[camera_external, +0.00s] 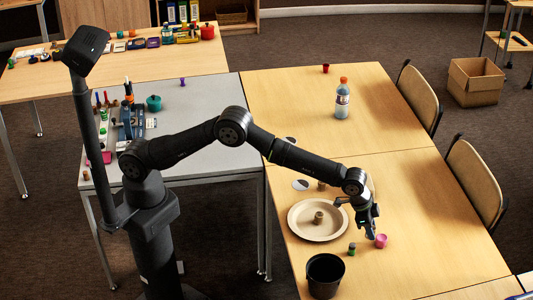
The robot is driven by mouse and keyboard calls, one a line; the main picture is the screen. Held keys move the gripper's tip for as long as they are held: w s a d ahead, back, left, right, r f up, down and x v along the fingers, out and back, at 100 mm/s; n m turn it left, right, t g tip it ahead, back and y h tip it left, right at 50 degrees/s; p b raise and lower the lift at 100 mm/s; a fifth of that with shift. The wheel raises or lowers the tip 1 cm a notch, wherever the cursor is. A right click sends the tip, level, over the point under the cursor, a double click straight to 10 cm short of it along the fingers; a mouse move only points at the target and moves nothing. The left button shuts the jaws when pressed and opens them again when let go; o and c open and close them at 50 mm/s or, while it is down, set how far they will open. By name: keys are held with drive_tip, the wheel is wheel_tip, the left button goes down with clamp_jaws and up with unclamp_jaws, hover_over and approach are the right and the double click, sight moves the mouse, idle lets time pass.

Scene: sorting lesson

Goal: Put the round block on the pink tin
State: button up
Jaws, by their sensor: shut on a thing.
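The pink tin (381,241) stands on the wooden table in the lower right. My gripper (370,234) points down just to the left of the tin, very close to it. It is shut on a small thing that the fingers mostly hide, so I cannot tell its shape. A small brown cylindrical block (318,217) stands on the round beige plate (298,229), and a similar one (321,185) stands behind the plate. I cannot tell which block is the round one.
A small green-and-brown piece (352,249) stands left of the tin. A dark pot (324,274) stands at the table's front edge. A bottle (342,99) and a red cup (326,68) stand farther back. The table right of the tin is clear.

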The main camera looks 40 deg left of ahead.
drive_tip(key=w+f, duration=0.2)
drive_tip(key=w, duration=0.2)
drive_tip(key=w+f, duration=0.2)
drive_tip(key=w, duration=0.2)
drive_tip(key=w+f, duration=0.2)
drive_tip(key=w, duration=0.2)
drive_tip(key=shift+d+f, duration=0.3)
drive_tip(key=shift+f, duration=2.1)
drive_tip(key=shift+f, duration=0.1)
drive_tip(key=o, duration=0.9)
drive_tip(key=shift+o, duration=0.2)
drive_tip(key=v, duration=1.2)
drive_tip(key=x, duration=1.2)
